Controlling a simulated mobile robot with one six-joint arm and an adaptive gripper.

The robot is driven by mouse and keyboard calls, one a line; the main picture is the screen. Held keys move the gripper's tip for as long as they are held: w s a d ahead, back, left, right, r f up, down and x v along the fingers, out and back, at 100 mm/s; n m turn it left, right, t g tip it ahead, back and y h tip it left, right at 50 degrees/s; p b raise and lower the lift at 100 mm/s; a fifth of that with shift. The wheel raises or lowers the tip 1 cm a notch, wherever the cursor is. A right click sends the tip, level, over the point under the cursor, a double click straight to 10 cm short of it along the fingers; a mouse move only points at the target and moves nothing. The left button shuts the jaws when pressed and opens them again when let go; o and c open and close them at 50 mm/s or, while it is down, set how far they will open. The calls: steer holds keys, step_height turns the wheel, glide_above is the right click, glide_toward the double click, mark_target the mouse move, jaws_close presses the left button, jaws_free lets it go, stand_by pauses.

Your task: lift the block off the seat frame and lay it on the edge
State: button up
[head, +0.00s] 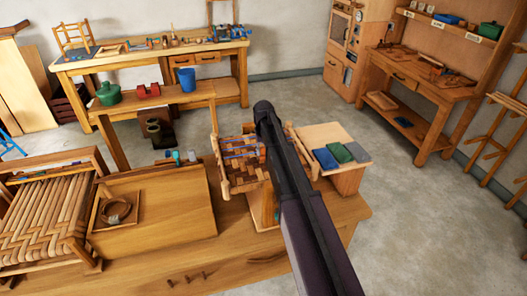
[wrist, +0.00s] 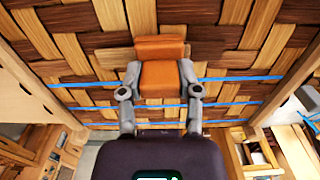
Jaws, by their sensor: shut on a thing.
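The block (wrist: 161,76) is orange-brown and sits between the two grey fingers of my gripper (wrist: 160,82) in the wrist view. The fingers are shut on its sides. Behind it is the woven bark seat frame (wrist: 85,47), light and dark strips crossed by blue lines, between wooden rails. I cannot tell whether the block touches the weave. In the head view the seat frame (head: 238,171) stands on the workbench, partly behind my dark arm. The block and my fingers are hidden there. I cannot tell which edge the task means.
The workbench (head: 330,211) has bare room at its front right. A stand with blue, green and grey blocks (head: 341,153) is right of the seat frame. A wooden board with a coil (head: 117,211) and a larger woven seat (head: 40,222) lie to the left.

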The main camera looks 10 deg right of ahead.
steer(key=shift+r+p, duration=1.45)
steer(key=shift+r, duration=0.15)
steer(key=shift+s+r+p, duration=0.15)
steer(key=shift+r+p, duration=0.2)
steer(key=s, duration=1)
steer(key=s+r+p, duration=0.1)
steer(key=s, duration=0.4)
steer(key=shift+s+a, duration=0.35)
steer(key=shift+f, duration=0.1)
